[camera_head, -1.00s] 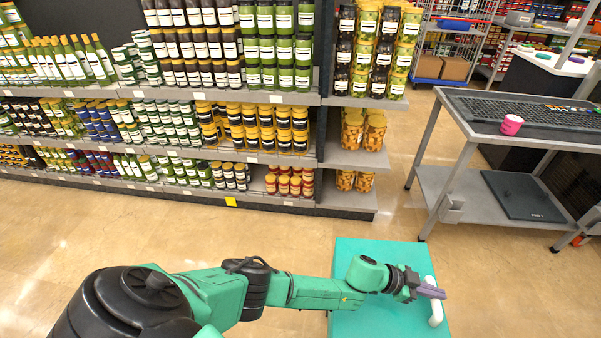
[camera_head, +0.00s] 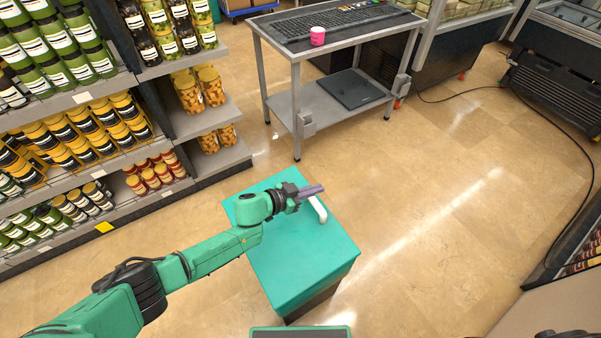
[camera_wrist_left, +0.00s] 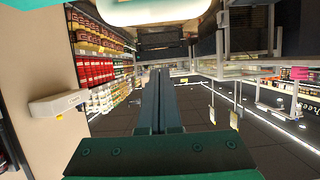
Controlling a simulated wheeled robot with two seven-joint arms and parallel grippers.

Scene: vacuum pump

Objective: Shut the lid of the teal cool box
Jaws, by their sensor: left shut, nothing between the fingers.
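The teal cool box (camera_head: 290,265) stands on the floor in the middle of the head view. Its teal lid lies flat over the top and looks down; part of its far edge is hidden by my arm. A white handle (camera_head: 318,209) is on the lid. My left gripper (camera_head: 314,190) is over the far part of the lid, close to the handle, shut and empty. In the left wrist view its fingers (camera_wrist_left: 158,75) are together, and the white handle (camera_wrist_left: 155,10) shows at the top edge. Contact with the lid cannot be told. My right gripper is out of view.
Shelves of jars (camera_head: 75,140) stand at the left. A grey metal table (camera_head: 285,48) with a pink cup (camera_head: 318,36) stands behind the box. The floor (camera_head: 440,230) to the right is open, with a black cable (camera_head: 560,125) farther off.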

